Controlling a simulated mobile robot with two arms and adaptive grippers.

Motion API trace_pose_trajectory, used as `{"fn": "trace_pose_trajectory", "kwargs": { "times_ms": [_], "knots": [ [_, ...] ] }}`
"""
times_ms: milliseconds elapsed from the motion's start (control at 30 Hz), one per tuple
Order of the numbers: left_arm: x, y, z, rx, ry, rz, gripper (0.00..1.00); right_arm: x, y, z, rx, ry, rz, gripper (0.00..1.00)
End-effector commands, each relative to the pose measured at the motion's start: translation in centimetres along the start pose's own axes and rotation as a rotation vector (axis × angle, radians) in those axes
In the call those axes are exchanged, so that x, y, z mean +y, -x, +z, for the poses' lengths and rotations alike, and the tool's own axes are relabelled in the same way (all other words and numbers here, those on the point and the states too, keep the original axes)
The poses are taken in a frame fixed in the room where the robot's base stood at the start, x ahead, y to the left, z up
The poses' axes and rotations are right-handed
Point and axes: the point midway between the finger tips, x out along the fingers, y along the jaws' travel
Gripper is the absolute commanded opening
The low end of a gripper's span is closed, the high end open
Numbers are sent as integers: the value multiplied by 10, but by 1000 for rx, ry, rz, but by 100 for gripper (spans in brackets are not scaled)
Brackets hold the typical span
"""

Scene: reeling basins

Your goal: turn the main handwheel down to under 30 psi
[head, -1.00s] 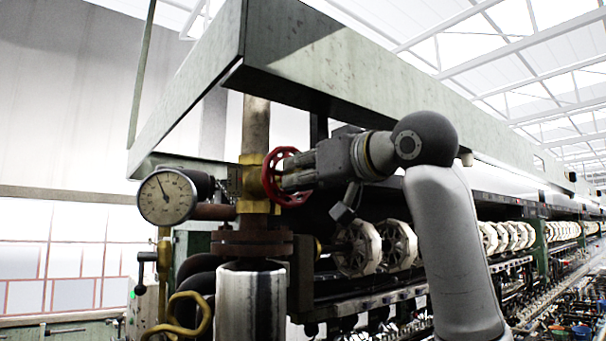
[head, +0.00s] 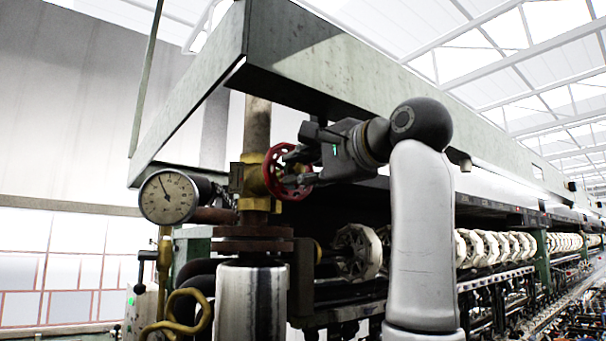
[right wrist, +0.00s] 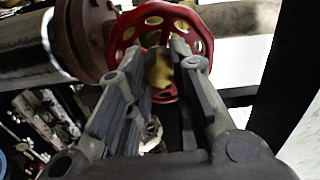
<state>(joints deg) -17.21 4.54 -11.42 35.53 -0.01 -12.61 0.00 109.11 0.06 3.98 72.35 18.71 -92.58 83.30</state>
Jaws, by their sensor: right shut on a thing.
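The red handwheel (head: 269,168) sits on a brass valve (head: 253,181) on the upright pipe, and its spoked rim also shows in the right wrist view (right wrist: 198,22). My right gripper (head: 290,172) reaches it from the right. In the right wrist view its two fingers (right wrist: 161,60) lie at the near side of the wheel, shut on it. A round pressure gauge (head: 168,196) stands left of the valve. Its dark needle points up and slightly left; the numbers are too small to read surely. My left gripper is out of view.
A green overhead beam (head: 300,50) runs above the wheel and my right arm. A flanged pipe (head: 250,238) stands below the valve. White reels (head: 358,250) line the machine at right. A yellow curved pipe (head: 190,305) is at lower left.

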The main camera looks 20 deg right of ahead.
Motion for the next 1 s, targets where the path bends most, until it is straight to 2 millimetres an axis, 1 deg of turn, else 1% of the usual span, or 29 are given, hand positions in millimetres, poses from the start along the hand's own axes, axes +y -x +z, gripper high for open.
{"fn": "trace_pose_trajectory", "kwargs": {
  "times_ms": [100,267,500,600,733,933,967,1000],
  "knots": [
    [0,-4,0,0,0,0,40,2,0,1,-3,-178,2,0],
    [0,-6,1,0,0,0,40,2,-1,2,-3,-423,4,0],
    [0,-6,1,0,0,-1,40,1,-1,2,-3,-789,7,0],
    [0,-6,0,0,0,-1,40,1,-1,1,-1,-917,7,0],
    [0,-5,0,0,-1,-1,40,2,-1,0,2,-1002,7,0],
    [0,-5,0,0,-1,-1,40,3,-1,0,3,-1010,7,0],
    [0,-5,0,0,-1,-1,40,3,-1,0,3,-1009,7,24],
    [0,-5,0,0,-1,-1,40,2,-1,0,3,-1009,7,29]
  ]
}}
